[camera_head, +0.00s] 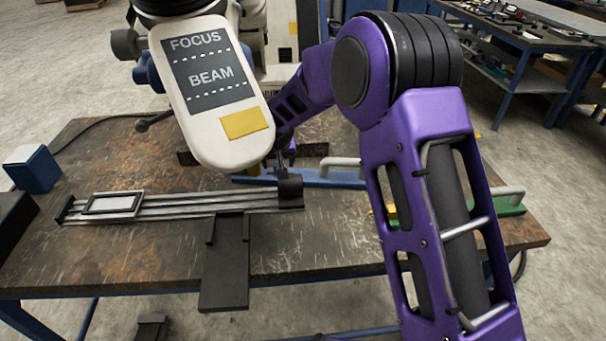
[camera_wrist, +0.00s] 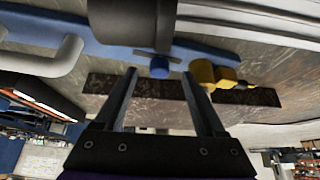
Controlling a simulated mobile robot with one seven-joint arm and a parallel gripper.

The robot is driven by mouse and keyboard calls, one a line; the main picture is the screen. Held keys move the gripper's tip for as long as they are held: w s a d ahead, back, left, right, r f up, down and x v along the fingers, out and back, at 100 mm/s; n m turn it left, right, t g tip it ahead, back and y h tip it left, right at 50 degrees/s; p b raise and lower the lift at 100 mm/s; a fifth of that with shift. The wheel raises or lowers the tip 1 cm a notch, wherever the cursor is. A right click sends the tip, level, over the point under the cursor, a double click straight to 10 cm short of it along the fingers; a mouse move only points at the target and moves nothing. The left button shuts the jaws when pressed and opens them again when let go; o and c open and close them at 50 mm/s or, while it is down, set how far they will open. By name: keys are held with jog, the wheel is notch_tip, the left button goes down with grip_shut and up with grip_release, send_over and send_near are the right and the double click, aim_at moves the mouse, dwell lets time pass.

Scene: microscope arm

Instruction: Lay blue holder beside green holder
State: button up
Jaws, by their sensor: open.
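The blue holder (camera_head: 345,180) is a long blue bar with a grey handle, lying on the table behind the metal rail stage. In the wrist view the blue holder (camera_wrist: 105,42) crosses the upper left, with its handle at the far left. The green holder (camera_head: 510,209) lies at the table's right, partly hidden behind my purple arm. My gripper (camera_wrist: 158,74) is open, with nothing held. Its fingertips are near the blue bar and a dark cylinder, and a small blue knob shows between them. In the head view the gripper is mostly hidden near the microscope head.
The white microscope head (camera_head: 215,95) hangs over the table close to my arm. A blue box (camera_head: 33,170) is at the left. The table's front right is fairly clear.

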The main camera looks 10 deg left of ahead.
jog(key=x, duration=0.3)
jog(key=shift+w+a, duration=0.1)
jog(key=shift+w, duration=0.1)
grip_shut()
dwell(1.2)
jog(key=shift+r, duration=0.1)
